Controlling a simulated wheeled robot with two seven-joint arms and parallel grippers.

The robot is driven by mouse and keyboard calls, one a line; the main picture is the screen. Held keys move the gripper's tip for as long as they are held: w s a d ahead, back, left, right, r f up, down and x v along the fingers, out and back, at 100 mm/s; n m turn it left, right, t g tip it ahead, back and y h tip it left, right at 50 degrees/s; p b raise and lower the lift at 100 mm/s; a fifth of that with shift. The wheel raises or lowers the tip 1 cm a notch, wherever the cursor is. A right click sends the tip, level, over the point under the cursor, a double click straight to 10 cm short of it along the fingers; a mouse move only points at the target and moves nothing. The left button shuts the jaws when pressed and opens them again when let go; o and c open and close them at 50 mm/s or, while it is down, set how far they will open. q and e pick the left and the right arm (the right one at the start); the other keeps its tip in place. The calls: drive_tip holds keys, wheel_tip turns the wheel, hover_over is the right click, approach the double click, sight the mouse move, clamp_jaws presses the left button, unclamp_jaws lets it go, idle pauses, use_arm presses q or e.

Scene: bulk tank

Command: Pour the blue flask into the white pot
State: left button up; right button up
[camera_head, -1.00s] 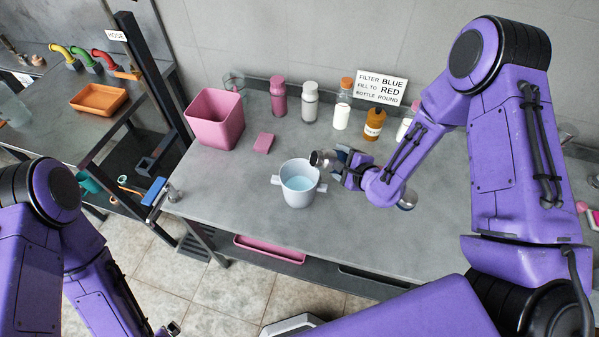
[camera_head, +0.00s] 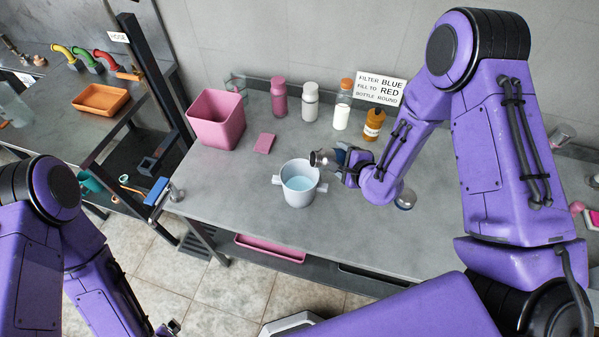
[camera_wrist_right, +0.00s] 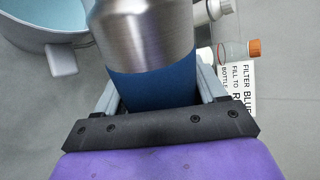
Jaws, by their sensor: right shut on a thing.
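The white pot (camera_head: 299,188) stands on the grey bench with two side handles and light blue liquid inside. The blue flask (camera_head: 325,157) has a bare metal upper part and a blue lower band. My right gripper (camera_head: 346,163) is shut on the flask, which lies tilted nearly flat with its metal end over the pot's right rim. In the right wrist view the flask (camera_wrist_right: 155,80) sits between the jaws, with part of the pot (camera_wrist_right: 60,35) at upper left. The flask's mouth and any stream are not clear. My left gripper (camera_head: 170,328) is low at the bottom edge, its jaws too small to read.
A pink bin (camera_head: 216,122) and a pink sponge (camera_head: 264,143) are left of the pot. Several bottles and a sign (camera_head: 380,89) line the back wall. An orange tray (camera_head: 101,99) is on the left table. The bench front is clear.

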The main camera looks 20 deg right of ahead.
drive_tip(key=shift+r, duration=0.25)
drive_tip(key=shift+s+a+r+p, duration=0.15)
drive_tip(key=shift+a+r+p, duration=0.05)
drive_tip(key=shift+a+p, duration=0.1)
drive_tip(key=shift+w+n, duration=0.2)
drive_tip(key=shift+n, duration=0.1)
drive_tip(key=shift+r+h, duration=0.1)
drive_tip(key=shift+h, duration=0.2)
drive_tip(key=shift+s+a+r+p, duration=0.15)
drive_tip(key=shift+a+r+p, duration=0.1)
drive_tip(key=shift+a+p, duration=0.05)
drive_tip(key=shift+w, duration=0.2)
drive_tip(key=shift+h, duration=0.3)
drive_tip(key=shift+s+n, duration=0.2)
drive_tip(key=shift+n, duration=0.1)
drive_tip(key=shift+w, duration=0.15)
